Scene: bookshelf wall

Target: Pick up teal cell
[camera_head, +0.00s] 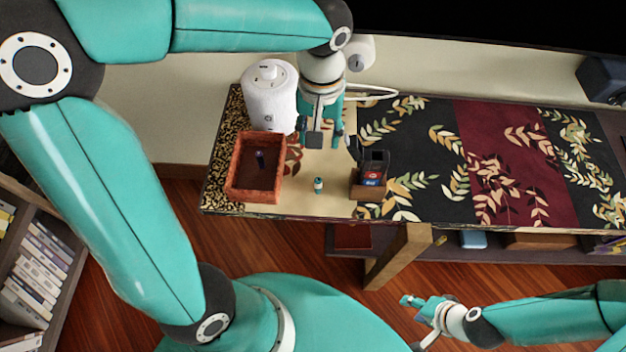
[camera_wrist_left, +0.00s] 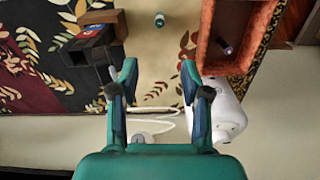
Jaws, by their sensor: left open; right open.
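The teal cell (camera_head: 318,185) is a small teal cylinder with a pale band. It stands on the cream part of the table runner, between the orange-brown tray and the dark holder. It also shows at the top of the left wrist view (camera_wrist_left: 159,19). My left gripper (camera_head: 320,134) is open and empty, behind the cell in the head view. In the left wrist view its two fingers (camera_wrist_left: 158,72) are spread, with the cell beyond their tips and roughly in line with the gap. My right gripper (camera_head: 412,302) is open and empty, low in front of the table.
The orange-brown tray (camera_head: 235,178) holds a dark cell (camera_head: 260,158). A dark holder (camera_head: 374,162) with red and blue items stands right of the cell. A white cylindrical appliance (camera_head: 269,95) stands behind the tray. The runner (camera_head: 500,150) is clear farther right.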

